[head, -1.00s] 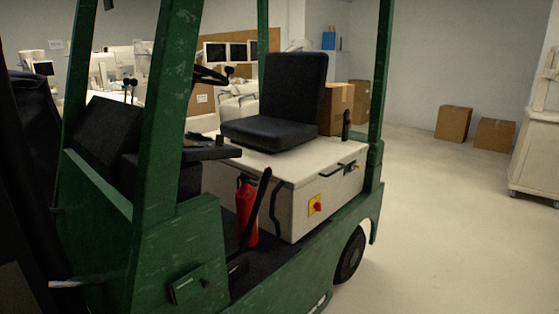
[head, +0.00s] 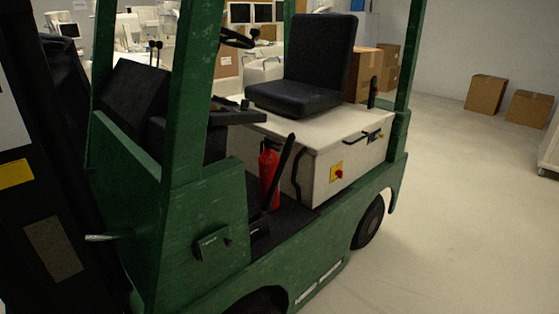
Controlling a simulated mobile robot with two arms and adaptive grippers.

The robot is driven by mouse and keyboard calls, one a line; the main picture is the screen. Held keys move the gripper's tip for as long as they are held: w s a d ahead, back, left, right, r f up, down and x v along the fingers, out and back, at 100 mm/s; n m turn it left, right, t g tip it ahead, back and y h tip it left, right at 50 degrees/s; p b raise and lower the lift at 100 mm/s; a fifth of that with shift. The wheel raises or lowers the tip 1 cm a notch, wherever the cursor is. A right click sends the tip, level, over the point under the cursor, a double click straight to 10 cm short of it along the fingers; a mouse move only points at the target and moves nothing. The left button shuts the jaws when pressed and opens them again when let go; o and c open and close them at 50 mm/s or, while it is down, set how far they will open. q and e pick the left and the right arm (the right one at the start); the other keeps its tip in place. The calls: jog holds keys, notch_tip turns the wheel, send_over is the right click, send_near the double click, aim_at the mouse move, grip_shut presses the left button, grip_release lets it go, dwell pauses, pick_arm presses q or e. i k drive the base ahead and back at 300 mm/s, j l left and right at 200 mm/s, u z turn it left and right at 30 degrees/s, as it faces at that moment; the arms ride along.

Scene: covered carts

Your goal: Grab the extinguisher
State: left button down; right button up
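The red extinguisher (head: 267,172) stands upright on the dark floor of the green forklift (head: 205,200), against the side of the cream seat box (head: 320,150). A black lever (head: 283,165) rises in front of it and covers part of its right side. Its top is dark, and its base is partly hidden by the lever and the floor parts around it. Neither of my grippers is in the head view.
A green post (head: 188,90) and side panel of the forklift stand left of the extinguisher. The black seat (head: 308,65) is above it. Cardboard boxes (head: 486,94) lie by the back wall. The pale floor (head: 440,210) to the right is clear.

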aim_at(268, 161)
jog(key=i+l, duration=0.2)
jog(key=l, duration=0.15)
jog(key=i+l+u, duration=0.15)
jog(key=l, duration=0.2)
jog(key=i+l, duration=0.25)
jog(key=l, duration=0.15)
jog(key=i+l+u, duration=0.15)
jog(key=l, duration=0.2)
jog(key=i, duration=0.05)
